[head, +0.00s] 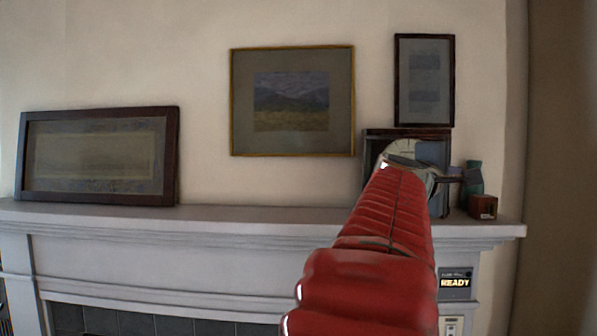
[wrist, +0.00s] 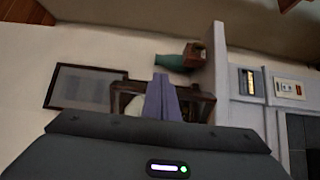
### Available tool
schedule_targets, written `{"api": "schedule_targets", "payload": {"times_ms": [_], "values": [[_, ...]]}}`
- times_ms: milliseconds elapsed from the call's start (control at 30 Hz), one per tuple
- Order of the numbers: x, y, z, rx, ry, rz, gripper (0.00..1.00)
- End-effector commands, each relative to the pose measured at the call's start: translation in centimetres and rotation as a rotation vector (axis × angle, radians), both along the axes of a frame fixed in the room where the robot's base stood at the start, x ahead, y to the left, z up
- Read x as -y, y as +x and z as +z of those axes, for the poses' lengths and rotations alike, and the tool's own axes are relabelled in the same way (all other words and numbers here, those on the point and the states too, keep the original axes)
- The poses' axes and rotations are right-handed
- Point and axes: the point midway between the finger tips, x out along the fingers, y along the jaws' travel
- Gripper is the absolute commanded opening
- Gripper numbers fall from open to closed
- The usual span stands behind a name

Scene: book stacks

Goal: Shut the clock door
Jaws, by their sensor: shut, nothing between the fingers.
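The clock (head: 407,133) stands on the mantel at the right, a dark wooden case with a pale dial (head: 403,148). My red arm covers much of it in the head view. In the wrist view, which is turned sideways, the clock's dark case (wrist: 205,107) lies behind my fingers. My gripper (wrist: 161,80) is shut and empty, its purple-grey fingers pressed together and overlapping the case in the picture. I cannot tell whether they touch the clock. The door's edge and how far it stands open are not clear in either view.
A green vase (head: 473,178) and a small wooden box (head: 484,206) stand right of the clock on the mantel (head: 270,215). A dark-framed picture (head: 424,40) hangs above it. A framed picture (head: 178,150) leans at the left. The middle of the mantel is bare.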

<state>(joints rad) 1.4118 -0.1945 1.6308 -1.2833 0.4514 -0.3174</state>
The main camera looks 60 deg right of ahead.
Motion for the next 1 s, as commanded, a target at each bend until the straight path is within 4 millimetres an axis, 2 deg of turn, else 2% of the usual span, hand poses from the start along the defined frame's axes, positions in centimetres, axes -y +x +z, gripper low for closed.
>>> {"api": "schedule_targets", "payload": {"times_ms": [100,300,667,867,1000], "values": [[-1.6,0.4,0.0,0.001,-0.001,0.003,0.00],[-3.2,0.8,0.0,0.001,-0.001,0.002,0.00],[-3.5,0.9,0.0,0.001,0.000,0.001,0.00],[-3.5,1.9,-0.3,0.010,0.005,0.019,0.14],[-3.6,5.0,-1.2,0.039,0.019,0.069,0.24]]}}
